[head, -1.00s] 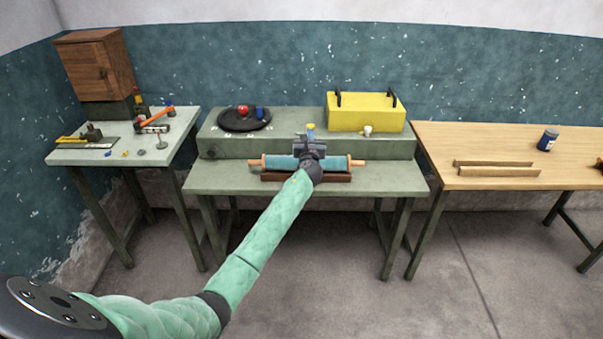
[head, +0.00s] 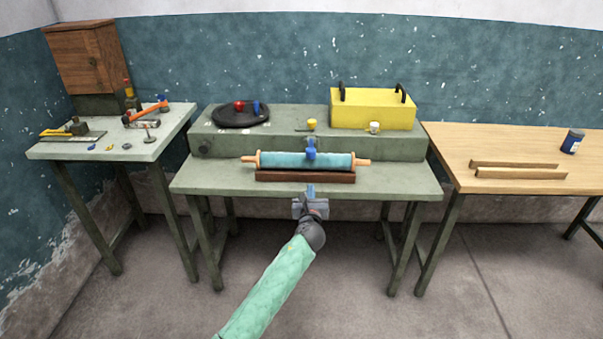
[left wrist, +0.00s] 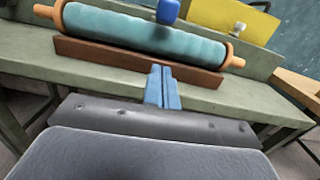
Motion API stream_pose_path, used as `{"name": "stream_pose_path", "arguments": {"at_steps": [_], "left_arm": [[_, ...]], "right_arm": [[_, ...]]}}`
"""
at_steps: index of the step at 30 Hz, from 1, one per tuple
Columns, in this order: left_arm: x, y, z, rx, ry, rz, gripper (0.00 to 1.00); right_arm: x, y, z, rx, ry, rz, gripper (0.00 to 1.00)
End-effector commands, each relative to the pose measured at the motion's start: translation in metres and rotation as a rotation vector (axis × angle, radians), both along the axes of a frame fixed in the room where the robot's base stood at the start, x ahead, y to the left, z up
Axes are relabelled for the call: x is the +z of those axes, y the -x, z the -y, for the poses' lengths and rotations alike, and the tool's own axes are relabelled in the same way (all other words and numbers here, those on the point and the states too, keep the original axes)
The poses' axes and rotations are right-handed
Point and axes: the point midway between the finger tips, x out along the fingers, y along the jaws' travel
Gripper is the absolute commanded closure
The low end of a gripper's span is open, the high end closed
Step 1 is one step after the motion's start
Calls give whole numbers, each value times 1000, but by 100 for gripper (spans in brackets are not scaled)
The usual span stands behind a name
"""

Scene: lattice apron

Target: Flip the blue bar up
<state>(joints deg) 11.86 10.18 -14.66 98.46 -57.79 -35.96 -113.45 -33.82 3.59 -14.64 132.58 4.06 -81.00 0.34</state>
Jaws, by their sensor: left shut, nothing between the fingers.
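The blue bar (head: 311,149) is a small blue piece at the middle of a pale-blue roller with orange ends (head: 280,160). It looks upright in the head view. In the left wrist view the bar (left wrist: 168,11) is cut off by the top edge, so its upper part is hidden there. My left gripper (head: 310,190) is shut and empty, in front of the roller near the table's front edge. Its two blue fingers (left wrist: 162,88) lie together in the left wrist view, pointing toward the roller and apart from the bar. My right gripper is not in view.
The roller sits over a reddish-brown base (head: 300,177) on the green bench (head: 215,180). The bench is clear beside the base.

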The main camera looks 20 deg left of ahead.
Motion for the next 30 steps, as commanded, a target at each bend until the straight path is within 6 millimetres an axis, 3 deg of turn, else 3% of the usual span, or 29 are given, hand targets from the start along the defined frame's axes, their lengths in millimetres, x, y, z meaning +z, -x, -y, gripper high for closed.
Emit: {"name": "stream_pose_path", "arguments": {"at_steps": [6,19,23,30], "left_arm": [[-12,9,13,-12,9,-4,100],[-12,8,13,-12,10,-4,100],[-10,-2,11,-11,10,-4,100],[-8,-39,0,-12,12,-3,100]], "right_arm": [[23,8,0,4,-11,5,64],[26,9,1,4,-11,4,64],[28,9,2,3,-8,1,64],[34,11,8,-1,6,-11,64]]}}
